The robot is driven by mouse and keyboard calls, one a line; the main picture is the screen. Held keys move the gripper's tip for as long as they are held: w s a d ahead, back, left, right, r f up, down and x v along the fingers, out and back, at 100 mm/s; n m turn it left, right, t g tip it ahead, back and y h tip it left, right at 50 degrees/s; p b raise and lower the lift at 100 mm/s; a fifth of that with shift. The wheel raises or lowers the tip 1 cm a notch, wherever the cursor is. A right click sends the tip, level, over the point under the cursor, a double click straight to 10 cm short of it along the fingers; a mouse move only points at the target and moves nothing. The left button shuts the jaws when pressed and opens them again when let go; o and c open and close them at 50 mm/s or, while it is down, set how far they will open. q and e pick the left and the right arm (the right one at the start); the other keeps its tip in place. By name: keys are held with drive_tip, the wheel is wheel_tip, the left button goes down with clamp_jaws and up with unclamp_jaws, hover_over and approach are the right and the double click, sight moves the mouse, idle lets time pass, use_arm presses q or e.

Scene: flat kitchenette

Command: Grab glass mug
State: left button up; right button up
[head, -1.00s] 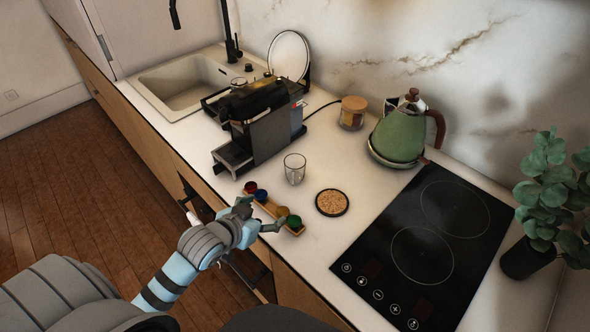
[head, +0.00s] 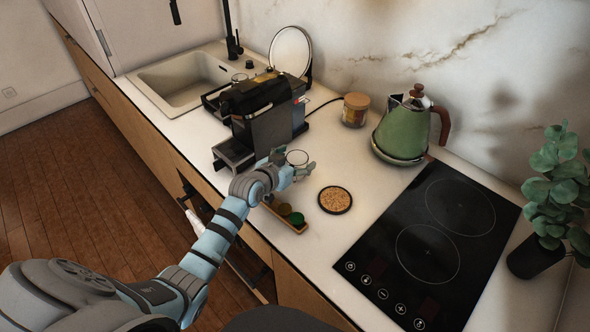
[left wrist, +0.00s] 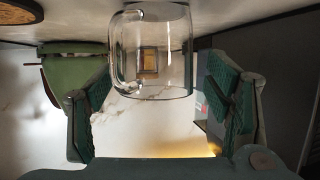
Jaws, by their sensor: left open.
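The clear glass mug (head: 298,157) stands on the counter beside the coffee machine. In the head view my left gripper partly covers it, and its rim shows. My left gripper (head: 294,165) is open, with its fingers at the mug. In the left wrist view, which appears upside down, the mug (left wrist: 178,50) lies between the spread green finger pads of the open gripper (left wrist: 158,80), with a gap on both sides. The mug's handle shows on its left there. I cannot tell how deep it sits between the fingers. My right gripper is not in view.
The coffee machine (head: 262,115) stands close on the left. A pod tray (head: 289,222) lies under my arm, partly hidden. A round coaster (head: 335,199) is right of the mug. The green kettle (head: 403,128), lidded jar (head: 355,109) and black hob (head: 430,240) are farther right.

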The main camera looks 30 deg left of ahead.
use_arm(q)
drive_tip(key=shift+w+d+f, duration=0.1)
drive_tip(key=shift+w+d, duration=0.1)
drive_tip(key=shift+w, duration=0.05)
drive_tip(key=shift+s, duration=0.15)
drive_tip(key=c, duration=1.3)
